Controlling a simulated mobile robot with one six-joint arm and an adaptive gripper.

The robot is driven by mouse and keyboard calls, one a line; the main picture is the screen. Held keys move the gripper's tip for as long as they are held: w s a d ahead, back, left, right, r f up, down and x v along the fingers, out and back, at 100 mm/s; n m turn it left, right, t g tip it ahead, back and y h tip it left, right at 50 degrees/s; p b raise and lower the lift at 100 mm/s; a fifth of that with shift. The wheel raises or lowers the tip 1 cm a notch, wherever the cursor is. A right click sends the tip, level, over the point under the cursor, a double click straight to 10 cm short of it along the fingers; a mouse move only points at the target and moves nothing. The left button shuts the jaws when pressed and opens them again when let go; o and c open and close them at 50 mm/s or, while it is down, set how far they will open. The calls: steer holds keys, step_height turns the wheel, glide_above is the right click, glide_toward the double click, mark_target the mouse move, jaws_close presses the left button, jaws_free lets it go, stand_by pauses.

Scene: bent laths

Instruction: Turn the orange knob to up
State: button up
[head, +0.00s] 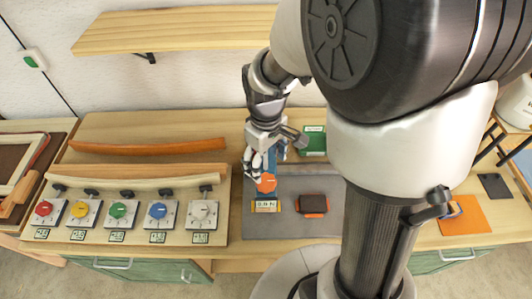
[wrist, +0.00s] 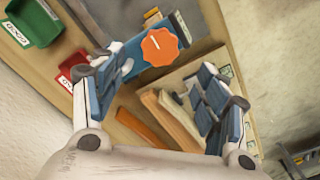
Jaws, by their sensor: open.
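The orange knob (head: 266,183) sits on a blue box (head: 269,163) on the grey mat, just below my gripper in the head view. In the wrist view the scalloped orange knob (wrist: 160,46) shows whole, its white line slanting toward the upper left. The blue box (wrist: 132,62) runs down-left from it, partly behind a finger. A label plate (head: 266,205) lies at the box's near end; its letters are too small to read surely. My gripper (wrist: 160,75) is open and empty, its fingers spread wide, with the knob beyond the fingertips. Contact with the box cannot be told.
Left on the bench is a board (head: 225,238) with a row of coloured dials and wooden laths (head: 150,145) behind. A green bin (head: 312,140) stands behind the grey mat (head: 285,226). A red bin (wrist: 69,72) shows too.

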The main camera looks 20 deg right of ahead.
steer(key=shift+r, duration=1.6)
steer(key=s+r+m+t+b, duration=0.3)
steer(key=s+b, duration=0.6)
steer(key=s, duration=0.6)
steer(key=m+t, duration=0.1)
steer(key=m, duration=0.1)
steer(key=shift+r+m+t, duration=0.2)
steer(key=shift+m+t, duration=0.1)
